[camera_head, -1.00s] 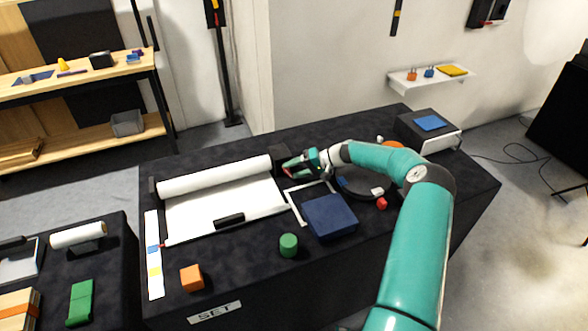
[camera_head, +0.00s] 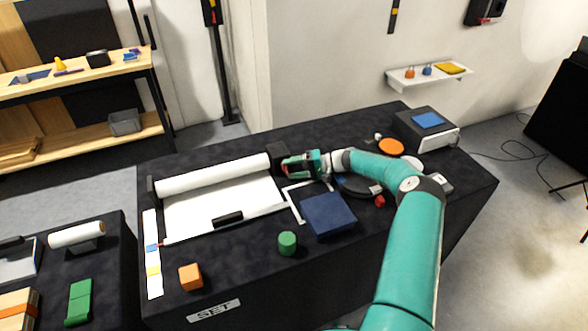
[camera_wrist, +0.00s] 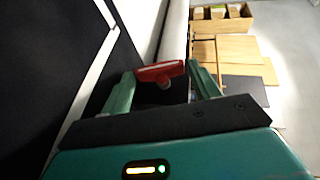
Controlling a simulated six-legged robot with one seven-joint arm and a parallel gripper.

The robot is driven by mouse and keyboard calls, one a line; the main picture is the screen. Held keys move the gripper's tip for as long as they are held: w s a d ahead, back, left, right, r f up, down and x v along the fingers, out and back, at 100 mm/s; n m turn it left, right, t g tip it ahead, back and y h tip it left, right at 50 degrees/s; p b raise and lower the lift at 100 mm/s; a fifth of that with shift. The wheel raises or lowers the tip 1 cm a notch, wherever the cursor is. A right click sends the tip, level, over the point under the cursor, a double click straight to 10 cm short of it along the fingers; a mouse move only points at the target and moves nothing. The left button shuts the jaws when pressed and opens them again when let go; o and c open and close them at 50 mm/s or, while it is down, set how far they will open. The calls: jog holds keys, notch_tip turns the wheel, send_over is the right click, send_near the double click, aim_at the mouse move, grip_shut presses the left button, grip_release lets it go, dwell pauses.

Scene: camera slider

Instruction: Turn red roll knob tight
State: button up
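The red roll knob (camera_wrist: 154,72) is a short red bar in the wrist view. It lies crosswise between the tips of my gripper (camera_wrist: 160,76). The two green fingers are spread. The left finger looks apart from the knob, and the right finger is close to the knob's right end; I cannot tell whether they touch. In the head view my gripper (camera_head: 290,166) is at the right end of the white paper roll (camera_head: 214,175), beside a dark end block (camera_head: 277,152). There the knob is mostly hidden by my gripper.
A dark blue box (camera_head: 328,216), a green cylinder (camera_head: 287,243) and an orange cube (camera_head: 190,277) stand on the black table. A dark round disc (camera_head: 355,187) lies under my forearm. The front right of the table is clear.

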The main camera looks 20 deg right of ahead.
jog(key=shift+o, duration=1.3)
jog(key=shift+d, duration=0.1)
